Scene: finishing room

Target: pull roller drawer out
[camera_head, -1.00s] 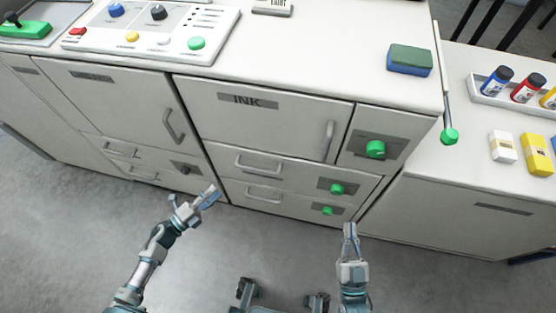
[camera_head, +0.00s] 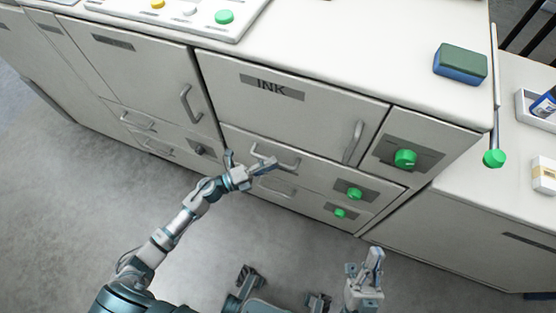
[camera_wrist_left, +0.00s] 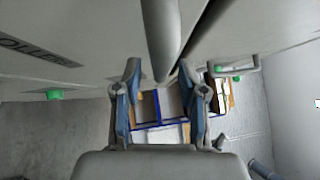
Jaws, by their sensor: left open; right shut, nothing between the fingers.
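Two drawers sit under the INK door in the head view. The upper drawer (camera_head: 314,175) and the lower drawer (camera_head: 310,200) both look shut. My left gripper (camera_head: 250,163) is open in front of the upper drawer's bar handle (camera_head: 287,160) and partly covers it. In the left wrist view, a grey handle bar (camera_wrist_left: 163,40) runs down toward the gap between the open fingers (camera_wrist_left: 165,85). A label reading ROLLER (camera_wrist_left: 38,52) is on the face beside it. Contact with the handle cannot be told. My right gripper (camera_head: 373,258) is shut and empty, low above the floor.
Green knobs mark the upper drawer (camera_head: 354,194), the lower drawer (camera_head: 340,212) and the small door (camera_head: 405,159). The INK door (camera_head: 290,110) is shut above. A sponge (camera_head: 460,64) lies on the countertop. The floor in front is clear.

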